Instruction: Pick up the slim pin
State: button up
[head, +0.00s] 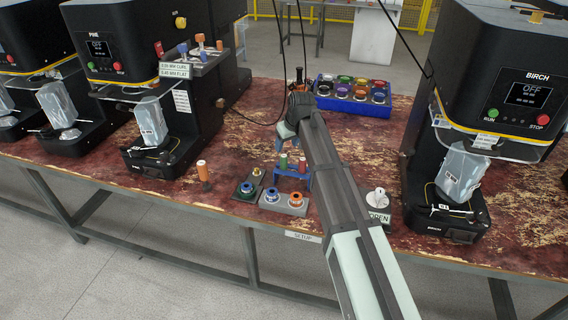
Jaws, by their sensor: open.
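A small blue rack (293,177) stands on the worn red bench, beside my arm. It holds a green-topped pin (283,161) and a red-topped pin (302,164) upright. An orange-topped pin (203,171) stands apart to the left on a dark foot. I cannot tell from this view which of these is the slim pin. My gripper (268,143) is open, at the far end of my arm, above and behind the rack and touching none of the pins. Its fingers are small and partly hidden by my arm.
Grey trays with ringed rollers (272,195) sit in front of the rack. A blue bin (352,98) of coloured spools stands behind. Black machines marked PINE (100,42) and BIRCH (530,85) flank the area. A white knob (378,198) by an OPEN label is to the right.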

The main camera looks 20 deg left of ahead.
aim_at(284, 156)
jog(key=x, duration=0.3)
jog(key=shift+f, duration=0.15)
jog(key=shift+d+x, duration=0.15)
jog(key=shift+x, duration=1.15)
jog(key=shift+d+x, duration=0.15)
jog(key=shift+x, duration=1.2)
jog(key=shift+s+f, duration=0.1)
jog(key=shift+s, duration=0.1)
jog(key=c, duration=1.1)
